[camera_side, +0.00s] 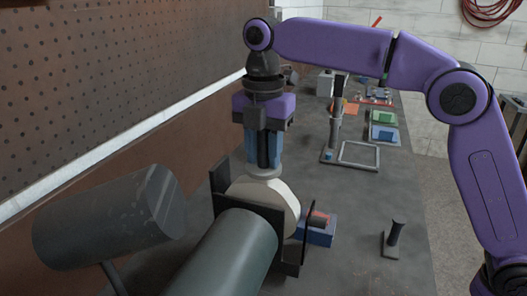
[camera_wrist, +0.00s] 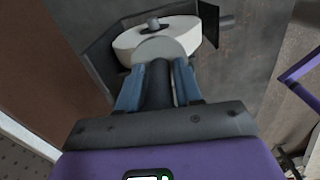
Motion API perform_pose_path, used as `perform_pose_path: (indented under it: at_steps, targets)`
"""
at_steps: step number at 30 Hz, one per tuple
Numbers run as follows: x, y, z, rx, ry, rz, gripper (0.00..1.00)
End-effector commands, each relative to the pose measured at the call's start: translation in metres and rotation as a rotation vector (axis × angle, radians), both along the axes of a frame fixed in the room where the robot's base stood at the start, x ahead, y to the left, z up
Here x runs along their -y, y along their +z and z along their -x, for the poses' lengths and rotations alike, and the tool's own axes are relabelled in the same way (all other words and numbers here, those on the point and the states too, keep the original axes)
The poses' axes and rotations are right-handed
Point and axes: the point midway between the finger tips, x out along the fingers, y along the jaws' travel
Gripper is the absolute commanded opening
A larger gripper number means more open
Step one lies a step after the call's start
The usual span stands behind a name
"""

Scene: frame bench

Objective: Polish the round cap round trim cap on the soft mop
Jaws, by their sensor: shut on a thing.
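The soft mop is a thick cream wheel (camera_side: 268,198) on the machine in the side view. It also shows at the top of the wrist view (camera_wrist: 132,37), with its grey hub. My gripper (camera_side: 264,167) points down above the wheel, its blue fingers shut on the pale grey round cap (camera_side: 263,174). In the wrist view the cap (camera_wrist: 159,48) sits at the fingertips (camera_wrist: 158,66) and overlaps the wheel's near rim. The cap appears to be at the top of the wheel, but I cannot tell for certain that they touch. The fingers hide part of the cap.
Dark guard plates (camera_side: 219,190) flank the wheel, with a grey-green motor housing (camera_side: 225,258) in front. A dark cylindrical hood (camera_side: 110,222) stands left. A blue block (camera_side: 318,236), a black stand (camera_side: 393,240) and a square frame (camera_side: 357,155) are to the right. Bare bench lies between them.

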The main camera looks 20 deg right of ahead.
Motion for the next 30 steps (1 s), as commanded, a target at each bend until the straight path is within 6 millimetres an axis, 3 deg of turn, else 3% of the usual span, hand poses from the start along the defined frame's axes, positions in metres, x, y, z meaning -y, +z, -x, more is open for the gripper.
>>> perform_pose_path:
  at_steps: [30]
  targets:
    - [0.0, -0.013, 0.0, 0.001, 0.0, -0.001, 0.02]
